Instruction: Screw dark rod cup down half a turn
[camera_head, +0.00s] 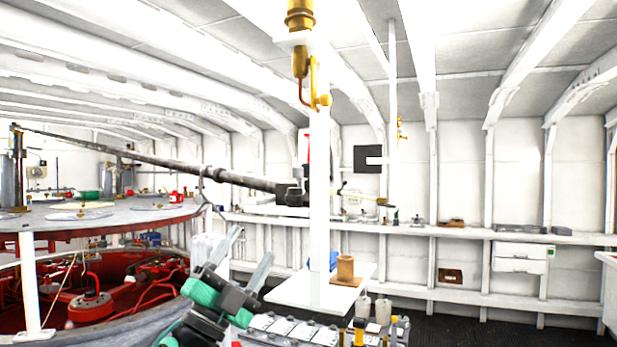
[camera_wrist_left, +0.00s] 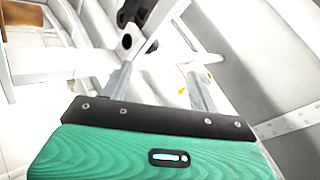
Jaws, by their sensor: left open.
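A long dark rod (camera_head: 235,179) slants across the head view from the upper left down to the middle. At its right end is a dark cup-like fitting (camera_head: 294,194), partly hidden by a white post. My left gripper (camera_head: 250,246), with a green body, is below and left of that fitting. Its two grey fingers are spread, empty and apart from the rod. In the left wrist view the gripper (camera_wrist_left: 160,76) also shows open with nothing between the fingers. A dark part (camera_wrist_left: 133,12) shows at the top there; I cannot tell whether it is the cup. My right gripper is not in view.
The white post (camera_head: 319,150) stands beside the rod's end. A small white table (camera_head: 297,291) with a brown cylinder (camera_head: 345,268) is right of my gripper. A round grey-topped structure (camera_head: 110,216) with red parts fills the left. A long shelf (camera_head: 460,234) runs behind.

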